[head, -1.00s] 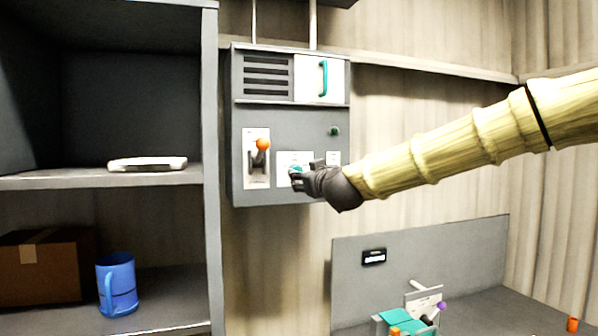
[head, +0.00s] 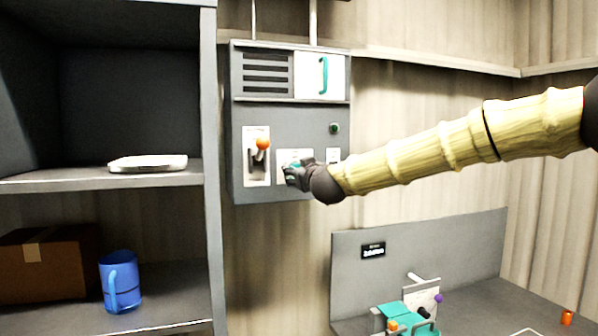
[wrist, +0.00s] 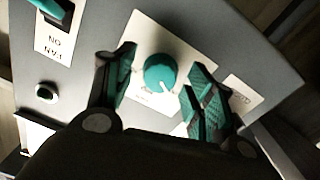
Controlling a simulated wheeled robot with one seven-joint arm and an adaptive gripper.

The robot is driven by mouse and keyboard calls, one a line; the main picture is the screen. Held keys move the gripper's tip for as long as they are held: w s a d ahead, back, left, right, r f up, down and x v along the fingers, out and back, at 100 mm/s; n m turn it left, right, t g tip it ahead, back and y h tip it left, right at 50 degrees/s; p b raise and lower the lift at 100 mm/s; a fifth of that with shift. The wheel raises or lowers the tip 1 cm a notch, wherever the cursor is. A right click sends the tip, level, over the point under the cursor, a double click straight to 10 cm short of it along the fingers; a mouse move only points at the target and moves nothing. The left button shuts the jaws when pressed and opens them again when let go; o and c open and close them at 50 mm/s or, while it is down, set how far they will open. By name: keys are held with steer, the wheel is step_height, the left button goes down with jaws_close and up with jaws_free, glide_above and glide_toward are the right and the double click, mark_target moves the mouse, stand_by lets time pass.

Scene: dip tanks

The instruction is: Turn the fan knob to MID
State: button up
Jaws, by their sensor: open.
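The fan knob (wrist: 160,73) is a round teal dial with a pale pointer mark, set on a white plate (wrist: 188,38) on the grey control box. In the wrist view my gripper (wrist: 160,85) is open, with one teal-padded finger on each side of the knob. The fingers look apart from the knob; I cannot tell how deep they reach. The plate's lettering is too small to read. In the head view my gripper (head: 291,173) is at the lower middle of the box (head: 290,120) and hides most of the knob.
A lever with an orange ball (head: 262,143) stands just left of the knob. A green button (head: 334,128) is up and to the right. A teal switch (wrist: 50,8) marked FAN and ON shows in the wrist view. A shelf with a blue mug (head: 120,283) stands left.

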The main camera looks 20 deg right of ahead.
steer(key=c, duration=1)
steer(key=shift+b, duration=0.3)
steer(key=shift+m+b, duration=3.75)
steer(key=shift+m, duration=2.05)
steer(key=shift+a, duration=0.1)
